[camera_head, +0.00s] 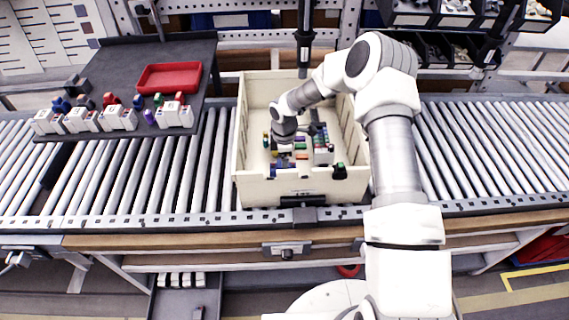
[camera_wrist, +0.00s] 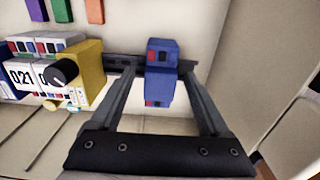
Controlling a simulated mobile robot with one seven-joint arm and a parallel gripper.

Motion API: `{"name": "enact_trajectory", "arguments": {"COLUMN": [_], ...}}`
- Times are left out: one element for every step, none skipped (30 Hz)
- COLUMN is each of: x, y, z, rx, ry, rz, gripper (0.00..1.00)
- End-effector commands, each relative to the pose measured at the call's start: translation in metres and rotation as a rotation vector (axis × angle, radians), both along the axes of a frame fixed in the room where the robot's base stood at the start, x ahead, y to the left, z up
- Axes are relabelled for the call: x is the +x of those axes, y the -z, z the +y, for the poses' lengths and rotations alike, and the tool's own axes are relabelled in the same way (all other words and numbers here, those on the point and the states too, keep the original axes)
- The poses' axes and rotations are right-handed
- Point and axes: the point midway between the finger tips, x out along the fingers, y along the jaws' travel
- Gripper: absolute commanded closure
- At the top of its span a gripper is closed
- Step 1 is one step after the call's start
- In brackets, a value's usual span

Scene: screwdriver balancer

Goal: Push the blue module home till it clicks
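The blue module (camera_wrist: 160,75) stands in the middle of the wrist view, at the end of a dark rail. It has small red patches on its face. My gripper (camera_wrist: 161,68) has its two fingers apart, one on each side of the module, with narrow gaps visible on both sides. I cannot tell how far the module is seated.
The bin's walls stand close around my gripper. Outside, a dark tray table (camera_head: 120,72) holds a red tray (camera_head: 169,77) and several white modules (camera_head: 117,118). Conveyor rollers (camera_head: 463,150) lie around.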

Motion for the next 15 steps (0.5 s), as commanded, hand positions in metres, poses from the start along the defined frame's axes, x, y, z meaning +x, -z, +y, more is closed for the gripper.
{"name": "enact_trajectory", "arguments": {"x": [0.0,0.0,0.0,0.0,0.0,0.0,0.0,0.0,0.0,0.0,0.0,0.001,0.001,0.001,0.001], "y": [0.0,0.0,0.0,0.0,0.0,0.001,0.0,0.0,-0.002,-0.004,-0.006,-0.011,-0.015,-0.02,-0.028], "z": [0.0,0.0,0.0,0.0,0.0,-0.001,-0.001,-0.001,-0.001,-0.001,-0.001,-0.001,-0.001,-0.001,-0.001], "rx": [0.0,0.0,0.0,0.0,-0.001,-0.001,-0.001,-0.001,-0.001,0.0,0.0,0.0,0.0,-0.001,-0.001], "ry": [0.0,0.0,0.0,0.0,0.0,0.0,0.0,0.0,0.001,0.001,0.001,0.001,0.001,0.0,0.001], "rz": [0.0,0.0,0.0,0.0,0.0,0.001,0.001,0.0,0.0,0.0,-0.001,-0.002,-0.003,-0.003,-0.004], "gripper": [0.21,0.21,0.21,0.21,0.21,0.21,0.21,0.21,0.21,0.21,0.21,0.21,0.21,0.21,0.21]}}
